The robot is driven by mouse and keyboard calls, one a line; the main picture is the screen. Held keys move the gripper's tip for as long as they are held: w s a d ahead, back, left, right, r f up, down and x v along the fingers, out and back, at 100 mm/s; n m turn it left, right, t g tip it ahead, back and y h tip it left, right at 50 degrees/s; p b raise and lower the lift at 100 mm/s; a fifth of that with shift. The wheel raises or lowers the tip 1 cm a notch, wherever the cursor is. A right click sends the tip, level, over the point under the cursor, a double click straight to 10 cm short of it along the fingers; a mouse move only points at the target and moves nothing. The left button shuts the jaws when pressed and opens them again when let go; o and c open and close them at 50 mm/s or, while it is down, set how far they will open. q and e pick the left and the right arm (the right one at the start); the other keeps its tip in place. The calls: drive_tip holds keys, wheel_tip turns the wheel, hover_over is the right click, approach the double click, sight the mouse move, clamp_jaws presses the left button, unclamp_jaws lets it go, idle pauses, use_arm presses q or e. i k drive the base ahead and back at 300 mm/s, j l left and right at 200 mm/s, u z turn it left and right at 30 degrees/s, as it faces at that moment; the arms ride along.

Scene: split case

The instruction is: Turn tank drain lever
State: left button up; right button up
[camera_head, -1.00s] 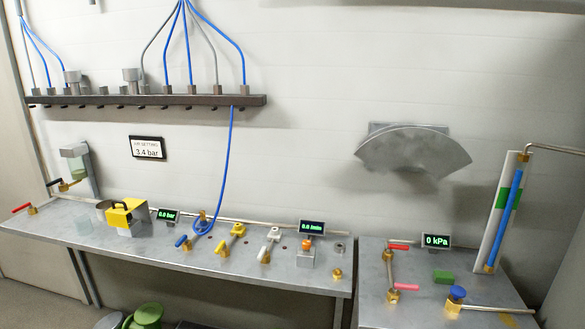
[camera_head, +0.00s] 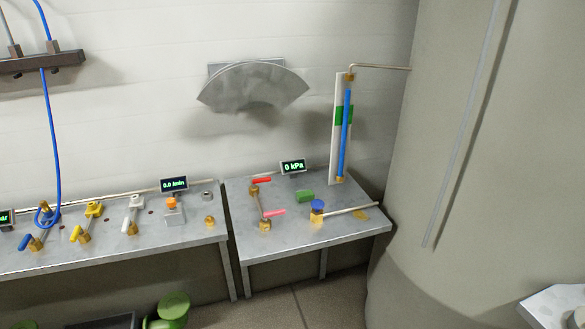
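The right table (camera_head: 290,237) carries a red lever (camera_head: 261,180) on a brass valve, and a pink lever (camera_head: 273,212) on a second brass valve in front of it. A blue round knob (camera_head: 318,205) sits on a brass fitting with a pipe running right. A small yellow piece (camera_head: 361,214) lies near the table's right edge. I cannot tell which of these is the tank drain lever. A large grey rounded body (camera_head: 450,130), perhaps the tank, fills the right side. Neither of my grippers is in view.
A gauge reading 0 kPa (camera_head: 293,166), a green block (camera_head: 306,196) and an upright blue sight tube (camera_head: 346,135) stand on the right table. The left bench (camera_head: 110,255) holds several valves. A narrow gap separates the tables. Green stools (camera_head: 172,308) stand below left. Floor in front is clear.

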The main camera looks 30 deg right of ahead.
sight(262, 180)
drive_tip(key=i+l+z, duration=0.25)
drive_tip(key=i+l, duration=0.3)
drive_tip(key=i+l+z, duration=0.2)
drive_tip(key=i+l, duration=0.2)
drive_tip(key=i, duration=0.25)
